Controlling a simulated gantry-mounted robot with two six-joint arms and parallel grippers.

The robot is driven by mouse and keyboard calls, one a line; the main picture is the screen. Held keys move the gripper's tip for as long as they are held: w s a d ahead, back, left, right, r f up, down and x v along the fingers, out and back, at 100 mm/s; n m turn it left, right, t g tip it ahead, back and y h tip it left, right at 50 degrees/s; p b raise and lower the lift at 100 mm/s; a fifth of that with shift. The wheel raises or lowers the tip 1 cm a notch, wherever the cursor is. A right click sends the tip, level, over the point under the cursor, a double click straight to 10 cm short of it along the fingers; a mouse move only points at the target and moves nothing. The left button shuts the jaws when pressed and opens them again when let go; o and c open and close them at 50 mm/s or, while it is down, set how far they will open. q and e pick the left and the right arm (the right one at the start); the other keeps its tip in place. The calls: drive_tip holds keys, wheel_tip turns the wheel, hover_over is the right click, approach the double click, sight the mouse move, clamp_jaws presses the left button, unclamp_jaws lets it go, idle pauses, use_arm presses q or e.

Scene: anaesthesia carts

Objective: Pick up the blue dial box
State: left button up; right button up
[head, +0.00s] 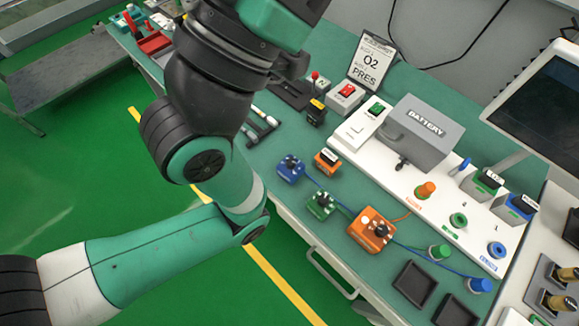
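The blue dial box (290,168) sits on the green tabletop (272,208), near its front edge, with a dark knob on top. A green dial box (320,205) stands just below it in the picture, and a small orange box (327,161) stands to its right. A larger orange dial box (371,230) is further to the lower right. An arm of mine comes in from the left and passes out at the top, left of the blue dial box. Neither gripper shows in the head view.
A white panel (440,190) carries a grey battery box (420,133), coloured sockets and switches. Blue and orange wires run across the table near the dial boxes. Two black trays (414,283) lie at the lower right. A sign (371,62) and a monitor (545,100) stand behind.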

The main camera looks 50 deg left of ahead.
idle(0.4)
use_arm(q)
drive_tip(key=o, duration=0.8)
